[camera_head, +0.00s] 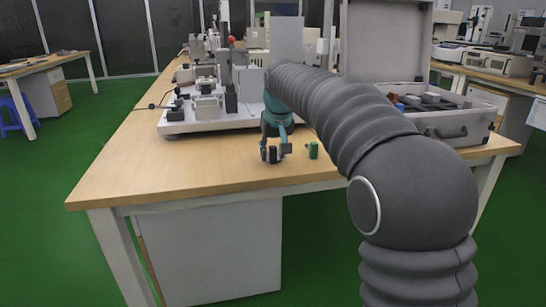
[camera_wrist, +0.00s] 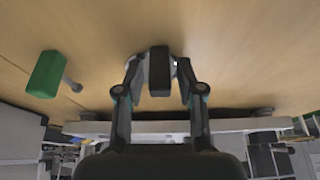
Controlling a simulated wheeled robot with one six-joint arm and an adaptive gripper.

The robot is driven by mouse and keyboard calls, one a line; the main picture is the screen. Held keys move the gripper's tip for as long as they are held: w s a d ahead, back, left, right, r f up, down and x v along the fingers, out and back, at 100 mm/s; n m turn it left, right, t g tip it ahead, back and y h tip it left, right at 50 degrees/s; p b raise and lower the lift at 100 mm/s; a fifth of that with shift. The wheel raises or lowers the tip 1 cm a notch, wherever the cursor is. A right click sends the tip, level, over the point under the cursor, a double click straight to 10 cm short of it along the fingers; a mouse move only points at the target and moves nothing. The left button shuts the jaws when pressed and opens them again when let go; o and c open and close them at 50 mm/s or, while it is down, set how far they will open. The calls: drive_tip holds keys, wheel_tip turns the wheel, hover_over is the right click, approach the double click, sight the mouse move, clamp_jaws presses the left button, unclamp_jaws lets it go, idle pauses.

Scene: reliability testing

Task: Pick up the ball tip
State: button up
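My gripper (camera_head: 272,152) is low over the table near its front edge, pointing down. In the wrist view its two fingers (camera_wrist: 159,66) stand on either side of a small black block-like piece (camera_wrist: 159,72), with what look like narrow gaps on both sides. The fingers look open around it. The black piece also shows between the fingers in the head view (camera_head: 272,155). A green piece (camera_head: 313,150) stands just right of the gripper; in the wrist view the green piece (camera_wrist: 47,74) has a thin grey pin. I cannot tell which piece is the ball tip.
A grey machine on a flat base (camera_head: 205,121) stands behind the gripper to the left. An open grey case (camera_head: 455,125) with items inside stands at the right. The wooden table (camera_head: 165,165) is bare at the front left.

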clamp_jaws()
drive_tip(key=shift+r, duration=0.1)
